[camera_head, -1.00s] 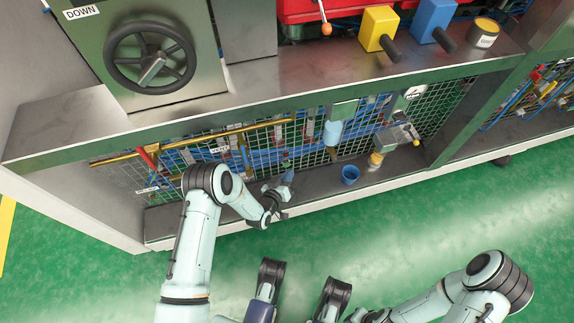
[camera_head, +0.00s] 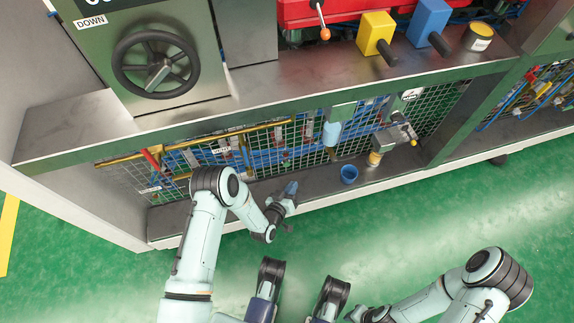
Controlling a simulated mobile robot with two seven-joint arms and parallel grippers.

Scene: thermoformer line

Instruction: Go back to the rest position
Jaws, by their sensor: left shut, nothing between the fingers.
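My left gripper (camera_head: 287,201) is in front of the lower shelf of the machine, left of the blue cup. Its fingers are small in the picture; it is shut and empty. My left arm (camera_head: 213,215) reaches up from the bottom left and bends at the elbow. My right arm (camera_head: 485,278) is bent at the lower right, over the green floor.
A blue cup (camera_head: 349,174) stands on the lower shelf (camera_head: 318,180). Above are a black handwheel (camera_head: 155,64), a yellow block (camera_head: 377,34) and a blue block (camera_head: 428,22) with black handles. The green floor (camera_head: 420,230) in front of the machine is open.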

